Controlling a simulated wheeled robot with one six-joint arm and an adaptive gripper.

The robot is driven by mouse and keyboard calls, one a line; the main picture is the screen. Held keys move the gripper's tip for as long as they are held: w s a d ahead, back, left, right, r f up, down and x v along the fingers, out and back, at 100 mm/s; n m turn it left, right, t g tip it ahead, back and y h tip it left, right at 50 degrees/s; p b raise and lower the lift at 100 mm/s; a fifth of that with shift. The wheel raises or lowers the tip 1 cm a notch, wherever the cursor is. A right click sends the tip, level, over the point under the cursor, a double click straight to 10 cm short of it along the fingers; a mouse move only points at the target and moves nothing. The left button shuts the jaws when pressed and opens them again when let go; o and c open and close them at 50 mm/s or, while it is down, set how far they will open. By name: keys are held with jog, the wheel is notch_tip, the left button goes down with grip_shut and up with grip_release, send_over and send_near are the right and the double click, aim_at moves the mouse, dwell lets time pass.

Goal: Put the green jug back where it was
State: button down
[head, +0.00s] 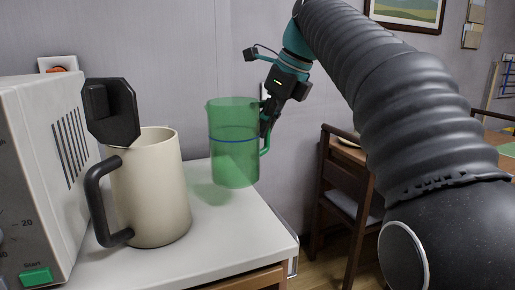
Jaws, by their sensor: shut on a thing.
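The green jug (234,155) is see-through, with a dark blue line around its middle. It is upright at the back right of the white counter (220,235). Its handle is on its right side. My gripper (266,122) is shut on the green jug at its right side, by the handle. The fingertips are partly hidden against the jug and handle. A greenish shade lies on the counter below the jug; I cannot tell whether its base touches the counter.
A cream jug (152,195) with a black handle and raised black lid stands at the front left. A microwave (40,170) is at the far left. A wooden chair (345,190) stands right of the counter. The counter's front right is clear.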

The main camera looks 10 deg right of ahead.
jog(key=shift+s+b+x, duration=0.2)
jog(key=shift+b+x, duration=0.2)
jog(key=shift+x, duration=0.9)
jog(key=shift+s+b+x, duration=0.15)
jog(key=shift+b+x, duration=0.25)
jog(key=shift+x, duration=0.95)
jog(key=shift+d+f, duration=0.15)
jog(key=shift+f, duration=0.1)
jog(key=c, duration=1.2)
grip_release()
jog(key=p+v, duration=0.2)
jog(key=v, duration=1)
jog(key=s+d+f+n+t+h, duration=0.1)
jog(key=s+f+n, duration=0.6)
jog(key=f, duration=0.4)
jog(key=s+d+f+n+h, duration=0.1)
jog(key=s+d+f+n, duration=0.1)
jog(key=s+f+n, duration=0.5)
jog(key=s+d+f+n+t+h, duration=0.1)
jog(key=s+d+f+n+h, duration=0.1)
jog(key=s+f+n, duration=0.5)
notch_tip(320, 180, down, 9)
jog(key=n, duration=0.4)
jog(key=shift+s+d+t, duration=0.25)
jog(key=shift+t, duration=0.05)
